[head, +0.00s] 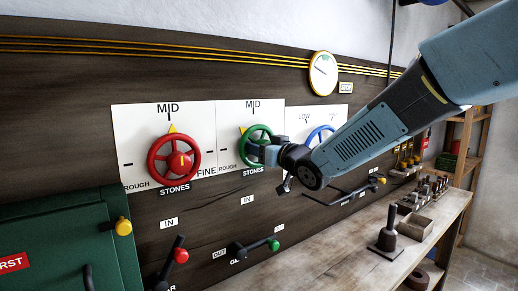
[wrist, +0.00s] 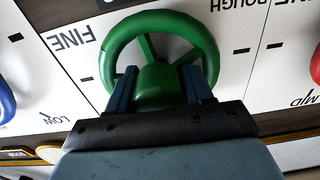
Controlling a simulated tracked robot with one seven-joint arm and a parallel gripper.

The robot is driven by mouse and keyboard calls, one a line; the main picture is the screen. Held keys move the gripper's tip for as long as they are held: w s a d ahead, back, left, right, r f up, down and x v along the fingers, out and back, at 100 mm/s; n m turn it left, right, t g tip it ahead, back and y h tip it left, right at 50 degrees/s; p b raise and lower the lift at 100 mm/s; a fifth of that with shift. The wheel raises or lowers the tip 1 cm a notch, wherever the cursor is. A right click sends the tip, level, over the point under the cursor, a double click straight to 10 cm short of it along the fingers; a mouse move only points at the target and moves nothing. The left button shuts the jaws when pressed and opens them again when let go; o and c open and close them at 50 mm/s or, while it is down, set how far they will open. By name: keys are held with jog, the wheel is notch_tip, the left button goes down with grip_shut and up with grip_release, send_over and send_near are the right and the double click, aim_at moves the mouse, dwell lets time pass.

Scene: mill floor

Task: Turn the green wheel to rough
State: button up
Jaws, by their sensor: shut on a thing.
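The green wheel (head: 262,131) is mounted on a white dial plate on the dark panel, marked MID at the top, ROUGH at lower left and FINE at lower right. Its yellow pointer (head: 243,131) shows at the wheel's upper left, left of the MID mark, on the ROUGH side. My gripper (head: 259,151) is at the wheel and covers its lower right part. In the wrist view, upside down, my gripper's fingers (wrist: 160,82) are shut on the middle of the green wheel (wrist: 150,22), one on each side of the hub. The pointer is hidden there.
A red wheel (head: 152,160) stands close on the left, its pointer near MID. A blue wheel (head: 313,139) is on the right, partly behind my arm. Levers (head: 256,246) stick out below. A workbench (head: 330,255) with tools runs along the lower right.

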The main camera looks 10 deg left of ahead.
jog(key=n, duration=0.4)
jog(key=shift+d+f+n, duration=0.1)
jog(key=shift+f+n, duration=0.2)
jog(key=shift+f, duration=0.1)
jog(key=shift+n, duration=2.2)
jog(key=shift+w, duration=0.1)
jog(key=o, duration=0.8)
jog(key=shift+o, duration=1.2)
jog(key=shift+r, duration=0.25)
jog(key=v, duration=1.4)
jog(key=shift+w, duration=0.1)
